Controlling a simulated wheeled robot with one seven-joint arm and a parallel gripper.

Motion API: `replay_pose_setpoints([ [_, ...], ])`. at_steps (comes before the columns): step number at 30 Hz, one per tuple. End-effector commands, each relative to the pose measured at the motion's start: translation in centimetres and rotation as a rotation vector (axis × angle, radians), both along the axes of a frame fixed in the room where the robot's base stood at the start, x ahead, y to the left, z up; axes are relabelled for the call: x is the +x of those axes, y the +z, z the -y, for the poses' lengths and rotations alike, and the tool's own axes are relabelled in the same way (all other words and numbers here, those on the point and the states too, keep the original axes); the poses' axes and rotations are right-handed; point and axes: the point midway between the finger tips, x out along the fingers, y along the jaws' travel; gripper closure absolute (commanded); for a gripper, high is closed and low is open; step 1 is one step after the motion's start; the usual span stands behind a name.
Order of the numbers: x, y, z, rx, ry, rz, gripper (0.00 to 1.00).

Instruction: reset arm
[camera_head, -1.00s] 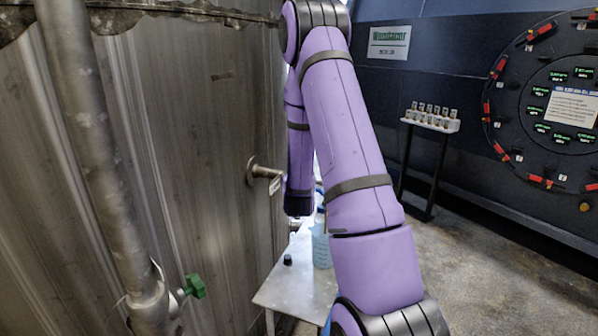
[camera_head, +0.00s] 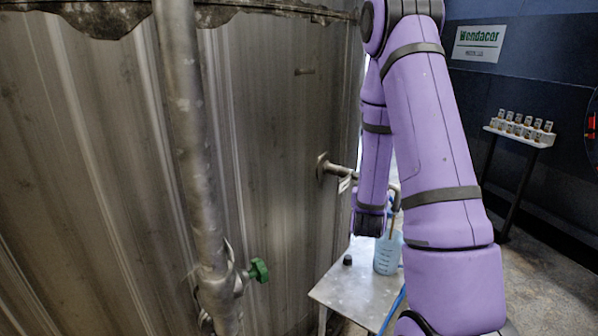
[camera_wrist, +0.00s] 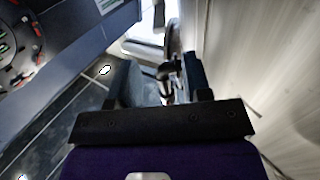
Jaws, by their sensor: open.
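My purple arm (camera_head: 432,130) is raised and bent in the right half of the head view. Its far section hangs down beside the metal tank wall, with its dark end just above a small table. The fingers cannot be made out in the head view. In the wrist view my gripper (camera_wrist: 160,82) is open, with two dark blue-grey fingers set apart. A metal tap or spout (camera_wrist: 166,88) shows between the fingers in that view. I cannot tell how near it is, and nothing is clearly held.
The corrugated tank wall (camera_head: 270,130) fills the left, with a vertical pipe (camera_head: 190,130) and green valve knob (camera_head: 259,270). A metal tap (camera_head: 335,170) juts from it. A blue-tinted beaker (camera_head: 386,258) and black cap (camera_head: 347,260) stand on the table (camera_head: 345,288). A vial rack (camera_head: 518,132) stands right.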

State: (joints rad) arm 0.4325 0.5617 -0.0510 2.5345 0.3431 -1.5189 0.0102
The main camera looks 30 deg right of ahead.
Motion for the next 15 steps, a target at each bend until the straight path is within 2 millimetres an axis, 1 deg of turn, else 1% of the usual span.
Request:
replay_pose_setpoints([
  [5, 0.0, 0.0, 0.0, 0.001, 0.001, 0.0, 0.55],
  [8, 0.4, 0.5, -0.3, 0.016, 0.012, -0.004, 0.55],
  [11, 1.1, 1.6, -1.3, 0.056, 0.042, -0.018, 0.55],
  [15, 2.5, 3.8, -3.7, 0.146, 0.118, -0.065, 0.55],
])
